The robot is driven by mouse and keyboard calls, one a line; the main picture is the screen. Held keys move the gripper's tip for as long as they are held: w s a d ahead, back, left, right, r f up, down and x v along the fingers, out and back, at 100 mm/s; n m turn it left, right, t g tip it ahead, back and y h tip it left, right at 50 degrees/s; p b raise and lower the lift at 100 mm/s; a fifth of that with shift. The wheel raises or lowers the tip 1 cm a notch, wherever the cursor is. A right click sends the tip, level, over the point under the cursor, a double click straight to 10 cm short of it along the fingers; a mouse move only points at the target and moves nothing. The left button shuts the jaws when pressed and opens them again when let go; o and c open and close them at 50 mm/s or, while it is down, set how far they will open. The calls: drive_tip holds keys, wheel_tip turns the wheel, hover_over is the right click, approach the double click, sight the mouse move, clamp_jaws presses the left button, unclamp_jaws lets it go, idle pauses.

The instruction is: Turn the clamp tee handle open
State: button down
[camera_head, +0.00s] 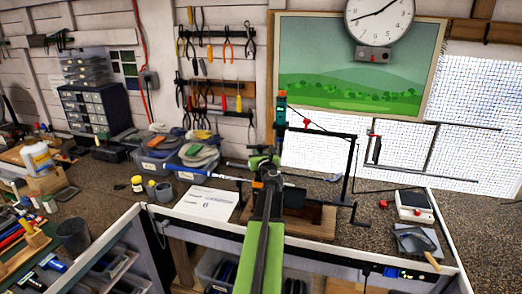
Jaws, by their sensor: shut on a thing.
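My green and black arm reaches up from the bottom centre. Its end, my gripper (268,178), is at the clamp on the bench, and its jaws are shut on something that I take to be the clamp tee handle. The jaws and my arm hide the handle, so its angle cannot be told. A golf club (208,175) with a blue and white section lies roughly level and runs from the left to the clamp. Dark clamp parts (294,197) show just right of my gripper, above a wooden board (312,222).
A black upright frame (348,170) stands close right of my gripper. A white paper sheet (206,203) lies to the left, with bins of gloves (198,152) behind. A scale (413,204) and dustpan (414,241) are at the right.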

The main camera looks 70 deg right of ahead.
drive_tip(key=n+t+y, duration=0.4)
drive_tip(key=t+y, duration=0.1)
drive_tip(key=shift+w+a+r+n, duration=0.1)
drive_tip(key=shift+w+a+n, duration=0.05)
drive_tip(key=shift+w+n, duration=0.2)
drive_tip(key=n+t+y, duration=0.1)
drive_tip(key=y, duration=0.1)
drive_tip(key=n+t+y, duration=0.1)
drive_tip(key=n+y, duration=0.1)
drive_tip(key=a+n+y, duration=0.1)
drive_tip(key=y, duration=0.1)
drive_tip(key=shift+w+n+t+y, duration=0.25)
drive_tip(key=shift+w+t+y, duration=0.05)
drive_tip(key=shift+t, duration=0.1)
drive_tip(key=n+y, duration=0.2)
drive_tip(key=y, duration=0.1)
drive_tip(key=a+n+y, duration=0.1)
drive_tip(key=n+y, duration=0.1)
drive_tip(key=y, duration=0.1)
drive_tip(key=shift+y, duration=0.4)
drive_tip(key=shift+a+n+g+y, duration=0.25)
drive_tip(key=shift+n+y, duration=0.35)
drive_tip(key=shift+y, duration=0.2)
drive_tip(key=shift+a+n+g+y, duration=0.15)
drive_tip(key=shift+n+g+y, duration=0.15)
drive_tip(key=shift+n+y, duration=0.4)
drive_tip(key=shift+a+n+g+y, duration=0.25)
drive_tip(key=shift+n+y, duration=0.25)
drive_tip(key=shift+y, duration=0.4)
drive_tip(key=shift+s, duration=0.1)
